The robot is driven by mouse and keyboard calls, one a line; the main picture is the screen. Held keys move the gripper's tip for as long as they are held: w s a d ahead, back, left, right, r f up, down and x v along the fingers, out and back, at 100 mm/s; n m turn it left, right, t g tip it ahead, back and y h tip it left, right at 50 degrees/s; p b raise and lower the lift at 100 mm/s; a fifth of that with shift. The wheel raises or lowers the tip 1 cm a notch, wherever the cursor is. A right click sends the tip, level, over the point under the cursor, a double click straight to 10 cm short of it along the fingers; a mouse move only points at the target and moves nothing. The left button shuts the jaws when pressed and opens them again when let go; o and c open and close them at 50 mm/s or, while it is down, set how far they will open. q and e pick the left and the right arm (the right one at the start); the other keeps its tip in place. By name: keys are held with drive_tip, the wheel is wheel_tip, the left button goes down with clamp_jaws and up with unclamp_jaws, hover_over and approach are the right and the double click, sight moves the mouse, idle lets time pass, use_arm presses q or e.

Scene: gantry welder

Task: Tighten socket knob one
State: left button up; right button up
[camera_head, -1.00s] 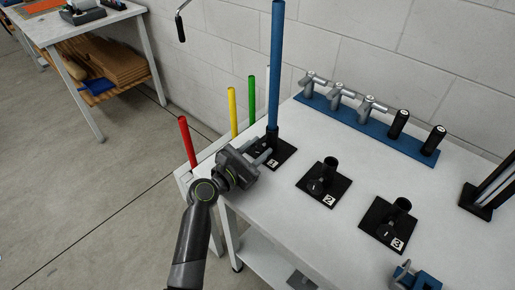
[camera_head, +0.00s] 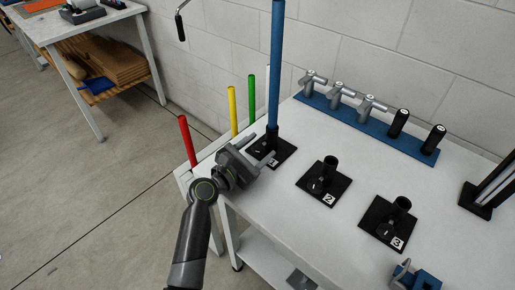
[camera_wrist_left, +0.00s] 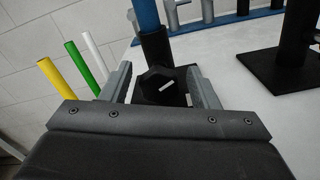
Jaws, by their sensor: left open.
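Socket one is a black base plate (camera_head: 283,152) with an upright black tube, and a tall blue rod (camera_head: 275,70) stands in it. Its dark knob shows in the left wrist view (camera_wrist_left: 158,83), with a pale line on its face, low on the front of the tube. My left gripper (camera_head: 263,156) is open at socket one. In the left wrist view its two fingers (camera_wrist_left: 160,88) stand on either side of the knob, with gaps between them and it. In the head view the gripper hides most of the knob. My right gripper is not in view.
Socket two (camera_head: 324,184) and socket three (camera_head: 388,222) stand empty on the white table to the right. A blue rack (camera_head: 365,131) with clamps and black handles lies along the back. Red (camera_head: 187,141), yellow (camera_head: 233,110) and green (camera_head: 251,100) rods stand at the table's left side.

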use_arm(q)
drive_tip(key=b+v, duration=0.1)
drive_tip(key=v, duration=1.6)
drive_tip(key=shift+s+a, duration=0.15)
drive_tip(key=w+d+n+p, duration=0.2)
drive_tip(key=w+d, duration=0.1)
drive_tip(key=w, duration=0.1)
drive_tip(key=w+d+n+p, duration=0.2)
drive_tip(key=w+d, duration=0.2)
drive_tip(key=w, duration=0.1)
drive_tip(key=w+d+n+p, duration=0.2)
drive_tip(key=w+d, duration=0.1)
drive_tip(key=w, duration=0.2)
drive_tip(key=shift+w+d+p, duration=0.15)
drive_tip(key=shift+w+p, duration=0.1)
drive_tip(key=shift+p, duration=0.15)
drive_tip(key=shift+c, duration=0.4)
drive_tip(key=c, duration=0.9)
